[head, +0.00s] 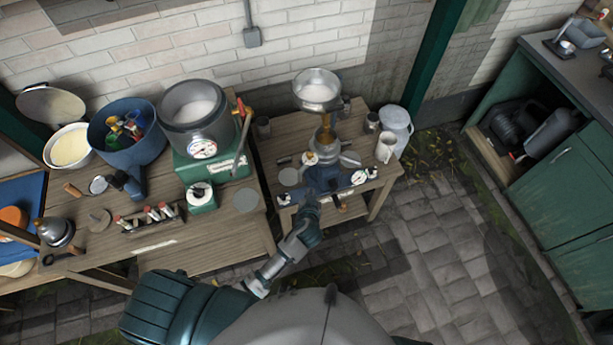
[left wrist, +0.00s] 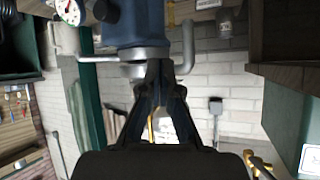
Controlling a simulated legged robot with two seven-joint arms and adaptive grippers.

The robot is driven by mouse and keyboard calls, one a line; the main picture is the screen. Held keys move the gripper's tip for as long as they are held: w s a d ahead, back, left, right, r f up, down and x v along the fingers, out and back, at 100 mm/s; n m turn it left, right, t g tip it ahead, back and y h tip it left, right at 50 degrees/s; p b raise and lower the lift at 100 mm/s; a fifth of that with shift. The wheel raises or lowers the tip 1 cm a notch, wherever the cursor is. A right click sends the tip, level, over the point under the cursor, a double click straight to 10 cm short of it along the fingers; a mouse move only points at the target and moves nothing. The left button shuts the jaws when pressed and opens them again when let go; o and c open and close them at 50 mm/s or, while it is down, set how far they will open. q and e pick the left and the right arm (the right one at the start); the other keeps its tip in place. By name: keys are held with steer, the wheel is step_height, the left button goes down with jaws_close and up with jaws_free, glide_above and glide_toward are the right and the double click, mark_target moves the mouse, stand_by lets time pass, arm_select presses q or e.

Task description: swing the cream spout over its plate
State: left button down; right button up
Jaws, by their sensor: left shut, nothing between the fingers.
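The cream separator stands on the small wooden table in the head view, with a steel bowl (head: 317,88) on top and a brass column (head: 325,136) below it. Metal spout parts (head: 349,159) show near its lower body. In the left wrist view a thin spout (left wrist: 105,59) points left and a thicker bent spout (left wrist: 187,48) is on the right; I cannot tell which is for cream. A grey round plate (head: 289,177) lies on the table's left side. My left gripper (head: 313,190) is shut and empty close in front of the separator; its fingertips (left wrist: 160,66) overlap the spout ring, and contact is unclear. My right gripper is out of view.
A larger bench at left holds a green-based machine with a steel pot (head: 193,110), a blue tub (head: 125,145) and a bottle rack (head: 150,219). A milk can (head: 396,127) and a white jug (head: 386,147) stand at the small table's right.

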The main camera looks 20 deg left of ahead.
arm_select(q)
steer(key=s+d+r+m+t+y, duration=0.25)
steer(key=s+r+m, duration=0.2)
steer(key=m, duration=0.75)
glide_toward(308, 166)
steer(key=w+f, duration=0.1)
steer(key=w, duration=0.2)
steer(key=shift+w+a+f+m+t, duration=0.4)
steer(key=shift+w+a+f, duration=0.1)
steer(key=shift+a, duration=0.2)
steer(key=shift+w+a+f, duration=0.2)
steer(key=shift+a+f, duration=0.05)
steer(key=shift+a, duration=0.35)
steer(key=shift+w+a, duration=0.3)
steer(key=shift+a, duration=0.6)
steer(key=shift+w+a, duration=0.35)
steer(key=shift+a, duration=0.55)
